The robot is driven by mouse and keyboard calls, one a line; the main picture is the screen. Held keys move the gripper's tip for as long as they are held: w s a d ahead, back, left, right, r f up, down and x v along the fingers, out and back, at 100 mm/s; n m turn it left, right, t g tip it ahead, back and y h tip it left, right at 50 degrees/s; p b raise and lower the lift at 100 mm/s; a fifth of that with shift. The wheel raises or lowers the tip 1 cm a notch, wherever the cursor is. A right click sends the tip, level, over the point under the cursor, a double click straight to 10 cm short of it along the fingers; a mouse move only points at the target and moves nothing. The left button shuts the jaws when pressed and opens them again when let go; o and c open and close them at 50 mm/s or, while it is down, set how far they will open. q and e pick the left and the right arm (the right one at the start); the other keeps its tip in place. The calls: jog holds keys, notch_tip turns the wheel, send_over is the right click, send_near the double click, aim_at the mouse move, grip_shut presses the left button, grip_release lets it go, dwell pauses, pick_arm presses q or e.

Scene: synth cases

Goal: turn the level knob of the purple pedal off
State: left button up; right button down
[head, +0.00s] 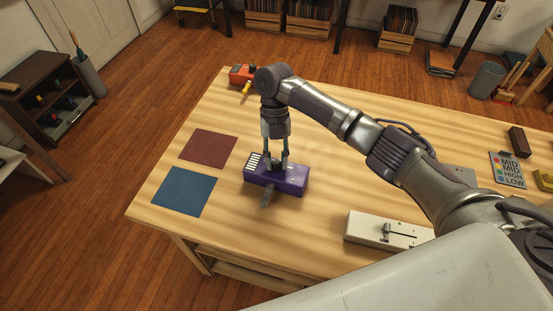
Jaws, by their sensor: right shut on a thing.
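The purple pedal (294,184) lies on the wooden table, left of the table's middle. A pale striped marking (253,161) shows on its left end, and a dark grey piece (267,195) sticks out at its front. My right gripper (276,166) points straight down over the pedal's top, with its fingers shut on a small dark knob there. The fingers hide most of the knob, so I cannot tell where it is turned to. My left gripper is not in view.
A red mat (207,147) and a blue mat (184,192) lie left of the pedal. An orange device (240,73) sits at the far edge. A white box with a slider (369,228) and a label card (508,170) are to the right. Bare table surrounds the pedal.

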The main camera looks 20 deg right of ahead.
dwell(0.3)
jog(key=c, duration=0.9)
grip_release()
jog(key=shift+r, duration=0.15)
jog(key=v, duration=1.1)
jog(key=shift+w+d+r, duration=0.1)
jog(key=shift+w+r, duration=0.15)
jog(key=shift+w, duration=0.05)
